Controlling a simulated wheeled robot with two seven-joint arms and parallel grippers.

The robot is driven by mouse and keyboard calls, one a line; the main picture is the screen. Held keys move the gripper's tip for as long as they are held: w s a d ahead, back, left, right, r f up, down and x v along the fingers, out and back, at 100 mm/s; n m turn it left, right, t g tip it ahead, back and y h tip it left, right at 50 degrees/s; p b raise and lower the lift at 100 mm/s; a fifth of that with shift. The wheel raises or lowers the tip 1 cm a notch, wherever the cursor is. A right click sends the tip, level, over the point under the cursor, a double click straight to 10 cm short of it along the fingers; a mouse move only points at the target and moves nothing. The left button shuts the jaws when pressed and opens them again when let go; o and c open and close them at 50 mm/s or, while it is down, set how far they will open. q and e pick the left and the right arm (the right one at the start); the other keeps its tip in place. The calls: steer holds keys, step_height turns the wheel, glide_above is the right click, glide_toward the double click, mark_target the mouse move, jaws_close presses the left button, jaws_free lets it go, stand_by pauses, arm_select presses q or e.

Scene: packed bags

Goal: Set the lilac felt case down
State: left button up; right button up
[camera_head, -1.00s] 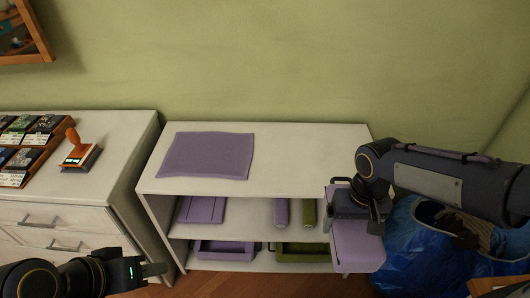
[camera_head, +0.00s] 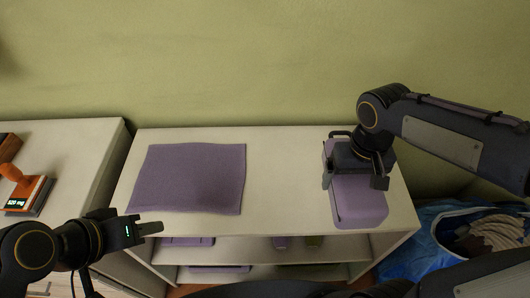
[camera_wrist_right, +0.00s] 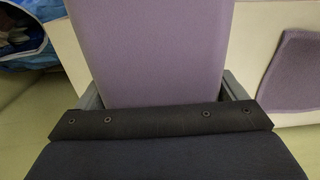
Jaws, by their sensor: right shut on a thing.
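The lilac felt case (camera_head: 358,203) is a rounded, upholstered-looking block over the right end of the white shelf unit's top. My right gripper (camera_head: 356,176) is shut on it from above; whether the case touches the top I cannot tell. In the right wrist view the case (camera_wrist_right: 150,50) fills the space between the two fingers (camera_wrist_right: 165,95). My left gripper (camera_head: 150,228) is at the lower left, in front of the shelf unit, with nothing seen in it; its finger gap is not clear.
A flat lilac mat (camera_head: 190,178) lies on the left of the shelf unit's top (camera_head: 285,180). Bare top separates it from the case. A blue bag (camera_head: 425,250) stands on the right. A stamp-like orange object (camera_head: 22,188) sits on the left cabinet (camera_head: 75,160).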

steer(key=shift+w, duration=0.35)
steer(key=w+f, duration=0.1)
steer(key=w, duration=0.2)
steer(key=w+f, duration=0.1)
steer(key=w, duration=0.1)
steer(key=w+f, duration=0.2)
steer(key=w, duration=0.1)
steer(key=shift+w+d, duration=0.35)
steer(key=shift+d, duration=0.05)
steer(key=w+f, duration=0.4)
steer(key=f, duration=0.1)
steer(key=shift+d, duration=0.15)
steer(key=shift+w+f, duration=0.35)
steer(key=shift+f, duration=0.05)
step_height(320, 180, down, 3)
steer(key=shift+w+f+b, duration=0.1)
steer(key=shift+b, duration=0.3)
